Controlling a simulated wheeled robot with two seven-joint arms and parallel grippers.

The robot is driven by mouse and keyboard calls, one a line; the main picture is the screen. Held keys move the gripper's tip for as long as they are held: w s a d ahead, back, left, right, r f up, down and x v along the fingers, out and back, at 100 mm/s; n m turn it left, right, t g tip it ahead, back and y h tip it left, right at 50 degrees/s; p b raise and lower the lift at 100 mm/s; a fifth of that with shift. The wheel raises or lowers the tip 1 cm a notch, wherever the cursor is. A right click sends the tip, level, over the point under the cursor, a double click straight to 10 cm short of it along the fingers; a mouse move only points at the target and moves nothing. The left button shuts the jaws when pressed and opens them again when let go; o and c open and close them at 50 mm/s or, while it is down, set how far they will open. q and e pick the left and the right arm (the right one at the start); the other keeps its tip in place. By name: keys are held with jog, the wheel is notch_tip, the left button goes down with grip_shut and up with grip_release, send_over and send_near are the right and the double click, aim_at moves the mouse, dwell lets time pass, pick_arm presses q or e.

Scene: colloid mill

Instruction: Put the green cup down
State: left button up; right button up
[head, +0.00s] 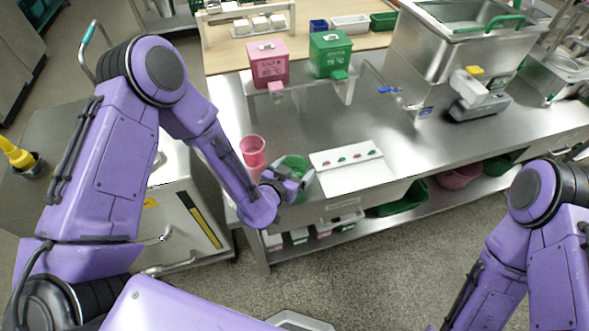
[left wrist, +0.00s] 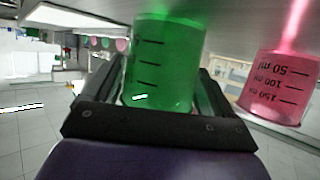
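The green cup (head: 297,166) is a translucent beaker with dark marks at the front edge of the steel counter, right of the pink cup (head: 253,151). My left gripper (head: 290,181) is around it from the front. In the left wrist view the green cup (left wrist: 163,65) fills the space between the fingers (left wrist: 163,90), which look closed on its sides. That view is upside down, and the cup's base is close to the shiny counter; I cannot tell whether it touches. The pink cup (left wrist: 280,88) stands apart beside it. My right gripper is out of view.
A white panel (head: 352,167) with small red and green pieces lies right of the cup. A pink box (head: 268,62) and a green box (head: 330,54) stand on a raised shelf behind. The steel machine (head: 440,50) is at right. Open counter (head: 440,138) lies between.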

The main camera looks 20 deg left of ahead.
pick_arm(q)
jog(key=shift+o, duration=0.6)
jog(key=shift+s+r, duration=0.1)
jog(key=shift+r, duration=0.2)
jog(key=b+v, duration=0.1)
jog(key=v, duration=0.7)
jog(key=shift+s+f+b, duration=0.1)
jog(key=shift+s+b, duration=0.05)
jog(key=shift+b, duration=0.25)
jog(key=p+v, duration=0.3)
jog(key=p, duration=0.1)
jog(key=shift+s+a+r, duration=0.1)
jog(key=shift+s+r, duration=0.1)
jog(key=shift+r, duration=0.05)
